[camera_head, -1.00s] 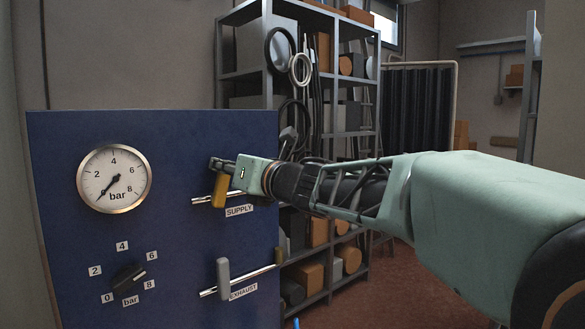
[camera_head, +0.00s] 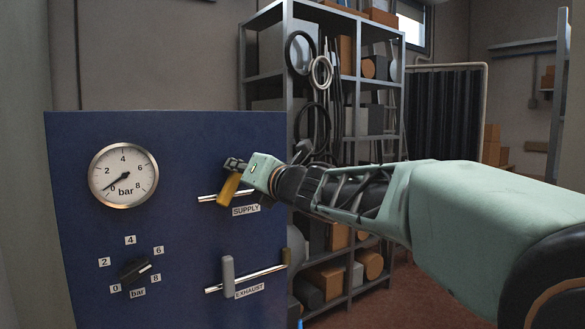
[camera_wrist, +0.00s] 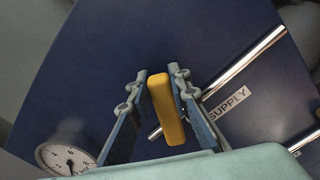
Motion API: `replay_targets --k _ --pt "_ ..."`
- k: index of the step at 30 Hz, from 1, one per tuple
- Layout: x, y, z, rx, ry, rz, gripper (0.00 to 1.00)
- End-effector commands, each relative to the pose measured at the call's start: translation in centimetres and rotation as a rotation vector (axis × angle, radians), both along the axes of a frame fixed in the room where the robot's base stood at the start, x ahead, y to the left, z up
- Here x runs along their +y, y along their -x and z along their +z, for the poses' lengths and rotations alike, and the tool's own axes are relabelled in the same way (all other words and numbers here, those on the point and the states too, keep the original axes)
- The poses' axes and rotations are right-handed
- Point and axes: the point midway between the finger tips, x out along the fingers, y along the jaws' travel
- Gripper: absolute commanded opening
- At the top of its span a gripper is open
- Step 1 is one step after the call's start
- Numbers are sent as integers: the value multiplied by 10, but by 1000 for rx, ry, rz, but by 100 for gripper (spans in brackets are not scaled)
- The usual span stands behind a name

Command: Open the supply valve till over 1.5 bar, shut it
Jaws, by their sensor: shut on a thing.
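The yellow supply valve handle (camera_head: 229,187) hangs off the supply pipe (camera_head: 208,198) on the blue panel, tilted with its lower end to the left. My gripper (camera_head: 235,164) is shut on this handle near its upper end. In the wrist view the handle (camera_wrist: 167,110) stands between the two fingers of my gripper (camera_wrist: 159,76). The SUPPLY label (camera_head: 246,210) is just below. The round bar gauge (camera_head: 124,175) is at the panel's upper left. Its needle points lower left, a little above 0 and well below 2.
The exhaust handle (camera_head: 228,275), grey, stands across the lower pipe, over the EXHAUST label (camera_head: 249,290). A black knob (camera_head: 134,270) with a bar scale points between 6 and 8. A loaded metal shelf (camera_head: 345,120) stands behind the panel.

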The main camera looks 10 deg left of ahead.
Motion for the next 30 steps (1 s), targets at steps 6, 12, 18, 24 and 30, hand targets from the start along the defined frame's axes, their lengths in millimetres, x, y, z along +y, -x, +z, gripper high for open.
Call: replay_targets --k 6,12,18,24,30 --pt "-7 -9 -7 124 -104 -3 0" --pt "-14 -15 -17 268 -229 -2 0" --pt "-18 -21 -30 414 -352 0 0" --pt "-21 -24 -41 543 -464 -1 0" --pt "-22 -25 -51 644 -550 1 0"
